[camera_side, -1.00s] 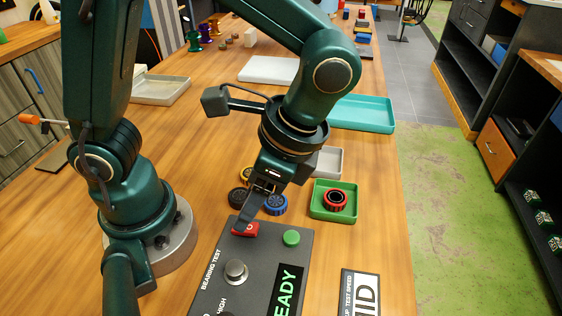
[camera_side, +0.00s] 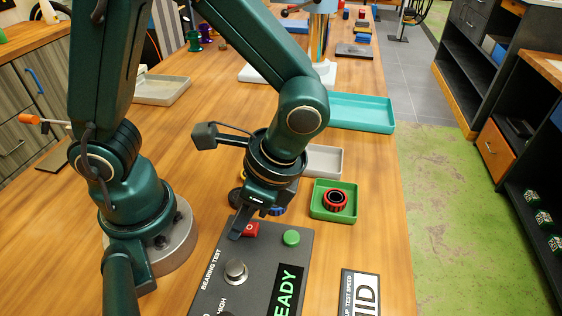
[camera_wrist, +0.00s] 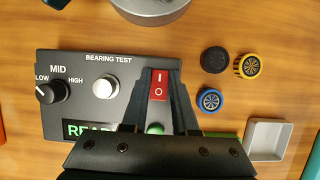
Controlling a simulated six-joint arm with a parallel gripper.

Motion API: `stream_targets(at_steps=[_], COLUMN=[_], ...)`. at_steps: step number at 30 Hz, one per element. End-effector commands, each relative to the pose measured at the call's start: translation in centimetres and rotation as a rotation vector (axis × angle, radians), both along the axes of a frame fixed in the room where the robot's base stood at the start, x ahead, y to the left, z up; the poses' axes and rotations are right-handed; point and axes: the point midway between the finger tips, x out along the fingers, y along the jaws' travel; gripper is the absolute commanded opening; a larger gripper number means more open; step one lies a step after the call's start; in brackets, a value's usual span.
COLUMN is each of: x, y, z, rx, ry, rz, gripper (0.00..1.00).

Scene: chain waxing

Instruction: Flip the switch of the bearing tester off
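The bearing tester (camera_side: 262,250) is a dark grey box on the wooden table, and it also shows in the wrist view (camera_wrist: 75,95). Its red rocker switch (camera_wrist: 159,85), marked I and O, is near one end; it shows partly in the side view (camera_side: 251,229). Which side is pressed I cannot tell. My gripper (camera_side: 240,226) points down at the switch end of the tester. In the wrist view my gripper (camera_wrist: 160,73) is open and empty, a finger on each side of the switch. Whether the fingers touch the box is unclear.
The tester has a silver button (camera_wrist: 106,87), a black speed knob (camera_wrist: 51,91), a green button (camera_side: 291,237) and a READY display (camera_side: 286,290). Black, yellow and blue bearings (camera_wrist: 209,100) lie beside it. A green tray (camera_side: 319,211) holds a red bearing. A grey tray (camera_wrist: 268,139) is near.

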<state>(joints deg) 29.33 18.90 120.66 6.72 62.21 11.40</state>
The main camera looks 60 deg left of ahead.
Motion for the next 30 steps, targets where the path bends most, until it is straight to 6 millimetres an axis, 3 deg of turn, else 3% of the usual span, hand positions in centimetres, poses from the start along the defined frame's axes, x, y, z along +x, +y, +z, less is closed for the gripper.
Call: stream_targets(at_steps=[21, 30], x=[0.64, 0.69], y=[-0.59, -0.63], z=[-0.07, 0.01], rx=[0.236, 0.262], ry=[0.235, 0.26], rz=[-0.001, 0.0], gripper=[0.0, 0.0])
